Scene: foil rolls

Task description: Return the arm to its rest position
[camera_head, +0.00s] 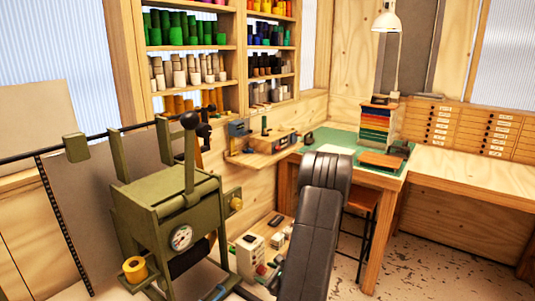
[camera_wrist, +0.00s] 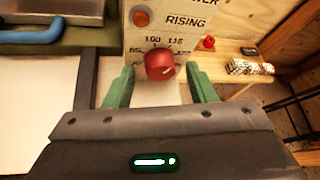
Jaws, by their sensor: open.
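My gripper (camera_wrist: 160,76) shows in the wrist view as two green fingers set apart, with nothing held between them. A red knob (camera_wrist: 160,65) on a pale control panel (camera_wrist: 180,40) appears between and just beyond the fingertips. Whether the fingers touch the panel cannot be told. In the head view my dark arm (camera_head: 318,225) rises at the lower middle, bent at the top. My gripper is not visible there.
A green press machine (camera_head: 168,205) with a lever stands left of my arm. A pale box (camera_head: 248,255) sits low between them. A workbench (camera_head: 390,178) with a green mat and a lamp (camera_head: 386,20) stands behind right. In the wrist view a patterned roll (camera_wrist: 252,67) lies right.

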